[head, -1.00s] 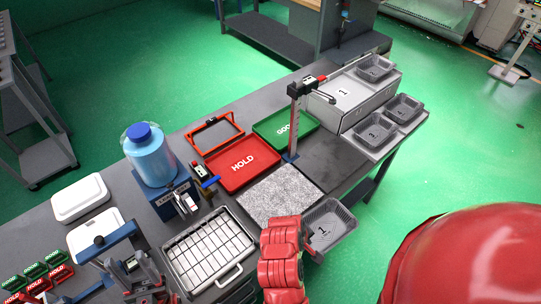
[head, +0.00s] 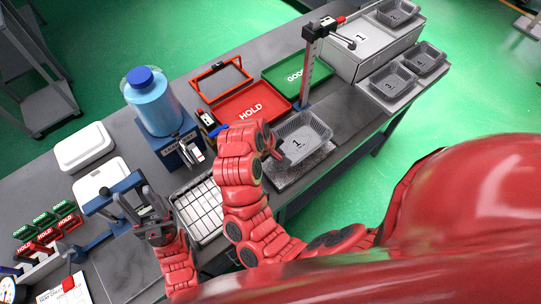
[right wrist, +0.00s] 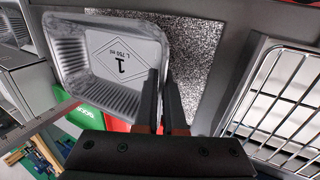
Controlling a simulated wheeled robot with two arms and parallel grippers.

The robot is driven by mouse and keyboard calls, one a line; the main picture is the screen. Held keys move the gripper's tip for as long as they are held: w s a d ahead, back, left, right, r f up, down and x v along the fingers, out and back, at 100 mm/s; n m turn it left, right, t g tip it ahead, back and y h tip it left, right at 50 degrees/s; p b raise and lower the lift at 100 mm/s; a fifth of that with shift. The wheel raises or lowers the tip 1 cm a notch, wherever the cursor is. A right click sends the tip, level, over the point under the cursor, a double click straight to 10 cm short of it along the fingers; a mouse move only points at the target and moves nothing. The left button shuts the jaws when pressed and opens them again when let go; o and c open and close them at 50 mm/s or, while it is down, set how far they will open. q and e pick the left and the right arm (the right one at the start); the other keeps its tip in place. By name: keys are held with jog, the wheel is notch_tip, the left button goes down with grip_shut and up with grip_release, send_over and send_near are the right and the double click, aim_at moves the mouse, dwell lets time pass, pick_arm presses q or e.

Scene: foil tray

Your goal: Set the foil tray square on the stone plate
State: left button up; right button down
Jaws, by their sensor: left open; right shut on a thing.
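The foil tray (head: 310,129), a ribbed grey tray marked 1, is upright in the head view. It also fills the upper left of the right wrist view (right wrist: 125,50). My right gripper (head: 277,147) is shut on its near-left wall; its dark fingers (right wrist: 163,100) show in the right wrist view. The speckled stone plate (head: 302,174) is partly hidden below the tray, its near part showing. In the right wrist view the plate (right wrist: 205,55) shows beside the tray. I cannot tell whether they touch. My left gripper (head: 143,212) is open and empty at lower left.
The red HOLD tray (head: 231,103) and green GOOD tray (head: 290,68) lie behind. A gauge post (head: 309,75) stands close behind the foil tray. The wire rack (head: 196,205) is left of my right arm. Other grey trays (head: 392,82) sit at the right end.

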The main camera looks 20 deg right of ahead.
jog(key=shift+w+a+f, duration=0.1)
jog(key=shift+w+a, duration=0.3)
jog(key=shift+w, duration=0.2)
jog(key=shift+w+a, duration=0.4)
jog(key=shift+w, duration=0.15)
notch_tip(320, 180, down, 3)
jog(key=shift+f+p, duration=0.1)
jog(key=shift+p, duration=0.4)
jog(key=shift+f, duration=0.2)
jog(key=shift+f, duration=0.1)
jog(key=shift+f, duration=0.1)
jog(key=c, duration=1)
grip_release()
